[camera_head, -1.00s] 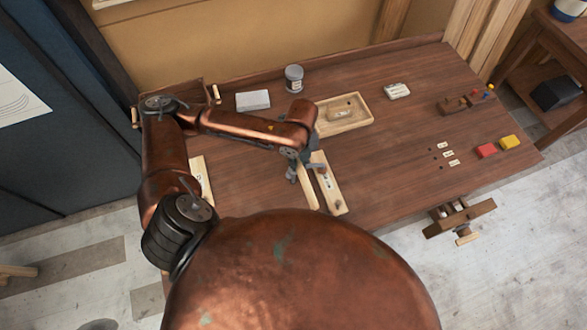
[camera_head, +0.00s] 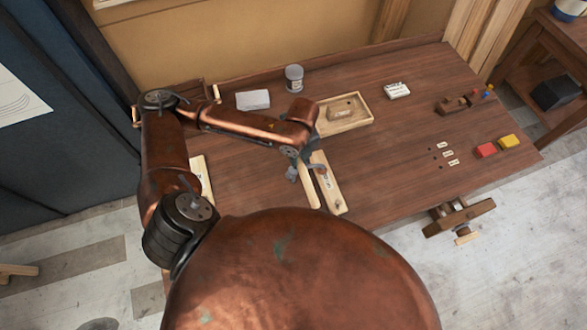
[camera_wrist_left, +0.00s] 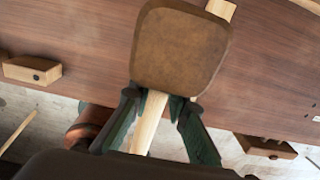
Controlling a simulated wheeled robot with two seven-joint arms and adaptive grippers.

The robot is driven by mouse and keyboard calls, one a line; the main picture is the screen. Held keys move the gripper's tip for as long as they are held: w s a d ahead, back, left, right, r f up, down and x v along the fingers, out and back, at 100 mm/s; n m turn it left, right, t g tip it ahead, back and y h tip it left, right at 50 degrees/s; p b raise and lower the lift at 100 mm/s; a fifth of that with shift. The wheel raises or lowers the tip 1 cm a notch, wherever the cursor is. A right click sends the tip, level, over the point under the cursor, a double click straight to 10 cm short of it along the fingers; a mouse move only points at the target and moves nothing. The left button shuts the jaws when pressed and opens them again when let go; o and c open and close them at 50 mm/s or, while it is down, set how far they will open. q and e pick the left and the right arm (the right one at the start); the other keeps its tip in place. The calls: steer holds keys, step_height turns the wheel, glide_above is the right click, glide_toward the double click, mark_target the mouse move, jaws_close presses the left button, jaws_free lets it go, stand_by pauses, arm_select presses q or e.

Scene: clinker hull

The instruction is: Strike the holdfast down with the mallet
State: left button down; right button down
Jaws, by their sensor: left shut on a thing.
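My left gripper (camera_head: 301,160) is low over the left middle of the bench. In the left wrist view its dark green fingers (camera_wrist_left: 160,105) are shut on the pale handle of the mallet (camera_wrist_left: 180,50). The mallet's broad brown head is beyond the fingertips; in the head view I cannot make it out against the brown bench. A grey metal piece, apparently the holdfast (camera_head: 318,168), shows beside the gripper over a pale board (camera_head: 331,190). It is partly hidden, and I cannot tell whether the mallet touches it. My right gripper is not in view.
The bench (camera_head: 390,150) holds a shallow wooden tray (camera_head: 358,122), a grey tin (camera_head: 294,78) and a pale block (camera_head: 253,100) behind the arm. A vise (camera_head: 460,218) juts from the front edge. The centre right is mostly clear.

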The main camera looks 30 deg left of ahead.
arm_select(q)
steer(key=shift+s+f, duration=0.25)
steer(key=shift+f, duration=0.05)
steer(key=shift+a, duration=0.1)
steer(key=shift+w+a+f+g+h+p, duration=0.15)
steer(key=shift+f+g+h+p, duration=0.3)
steer(key=shift+p, duration=0.45)
steer(key=shift+f, duration=0.35)
